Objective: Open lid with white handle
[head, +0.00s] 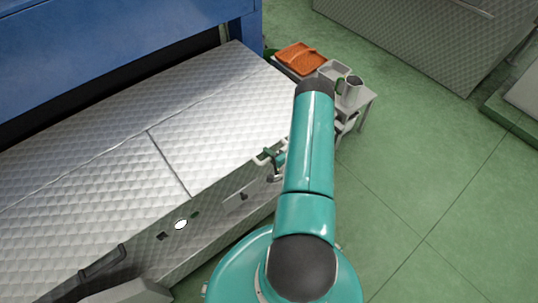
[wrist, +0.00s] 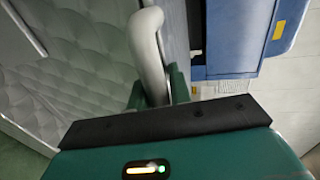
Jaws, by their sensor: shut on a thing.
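The white handle (head: 260,161) shows in small part at the front right of the quilted metal machine, beside my arm. In the wrist view the white handle (wrist: 149,52) is a thick curved bar running down between my green fingers. My gripper (wrist: 158,90) is shut on it; the gripper also shows in the head view (head: 273,159), partly hidden by my arm. The silver quilted lid (head: 215,125) lies flat and looks closed, with a seam on its left side. In the wrist view the quilted surface (wrist: 75,65) fills the left.
A blue machine body (head: 120,40) stands behind the lid. A small side table (head: 362,107) holds an orange tray (head: 300,57), a grey container and a metal cup. A dark handle (head: 103,262) sits at lower left. The green floor (head: 440,170) is clear on the right.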

